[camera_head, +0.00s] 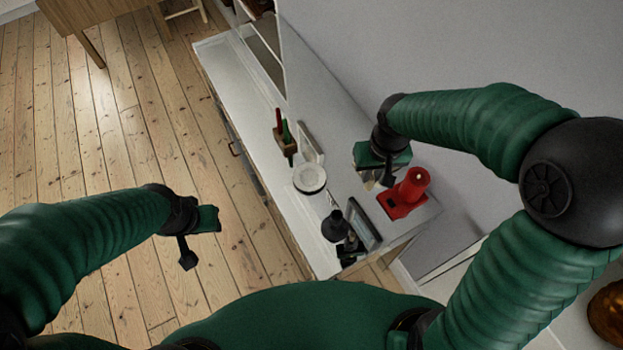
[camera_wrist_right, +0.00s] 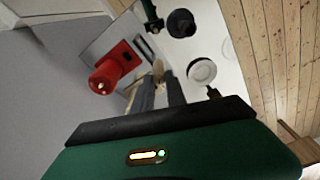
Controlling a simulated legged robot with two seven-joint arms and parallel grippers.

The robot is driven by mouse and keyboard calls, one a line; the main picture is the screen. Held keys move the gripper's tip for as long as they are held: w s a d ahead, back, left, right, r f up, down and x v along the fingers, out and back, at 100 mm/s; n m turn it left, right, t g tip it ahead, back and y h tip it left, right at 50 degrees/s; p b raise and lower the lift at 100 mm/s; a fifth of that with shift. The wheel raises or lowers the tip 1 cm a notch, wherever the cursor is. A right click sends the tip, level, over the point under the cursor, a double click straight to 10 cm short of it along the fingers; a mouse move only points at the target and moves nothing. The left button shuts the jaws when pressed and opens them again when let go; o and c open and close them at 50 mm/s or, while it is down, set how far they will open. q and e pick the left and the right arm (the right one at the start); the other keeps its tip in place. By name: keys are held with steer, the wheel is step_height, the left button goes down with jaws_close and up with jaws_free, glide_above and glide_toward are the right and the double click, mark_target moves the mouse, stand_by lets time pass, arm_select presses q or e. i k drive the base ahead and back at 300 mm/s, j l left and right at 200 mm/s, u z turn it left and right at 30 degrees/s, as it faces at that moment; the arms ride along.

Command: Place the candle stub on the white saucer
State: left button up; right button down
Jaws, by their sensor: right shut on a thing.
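The white saucer (camera_head: 310,178) lies on the white cabinet top and looks empty. It also shows in the right wrist view (camera_wrist_right: 202,72), to the right of the fingers. My right gripper (camera_head: 378,178) is above the right side of the cabinet top, to the right of the saucer and apart from it. In the right wrist view its fingers (camera_wrist_right: 160,88) are shut on a small pale beige thing, which I take for the candle stub (camera_wrist_right: 157,68); the fingers partly hide it. My left gripper (camera_head: 200,238) is open and empty above the floor, left of the cabinet.
A red object (camera_head: 410,187) stands right of my right gripper. A black rounded thing (camera_head: 335,226) and a dark frame (camera_head: 362,228) are near the front end. A wooden holder with bottles (camera_head: 284,140) stands beyond the saucer. The wall (camera_head: 340,60) borders the cabinet's right side.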

mark_target(310, 178)
steer(key=j+z, duration=0.25)
steer(key=j, duration=0.45)
steer(key=k+j+z, duration=0.25)
steer(key=j, duration=0.4)
steer(key=i+j+z, duration=0.15)
steer(key=j, duration=0.25)
steer(key=i+j+z, duration=0.2)
steer(key=j, duration=0.2)
steer(key=i+j+z, duration=0.15)
steer(key=j, duration=0.25)
steer(key=j+z, duration=0.2)
steer(key=j, duration=0.25)
steer(key=i+j+z, duration=0.15)
steer(key=j, duration=0.3)
steer(key=i+j+z, duration=0.35)
steer(key=i, duration=0.2)
steer(key=i+j+z, duration=0.35)
steer(key=i+j, duration=0.15)
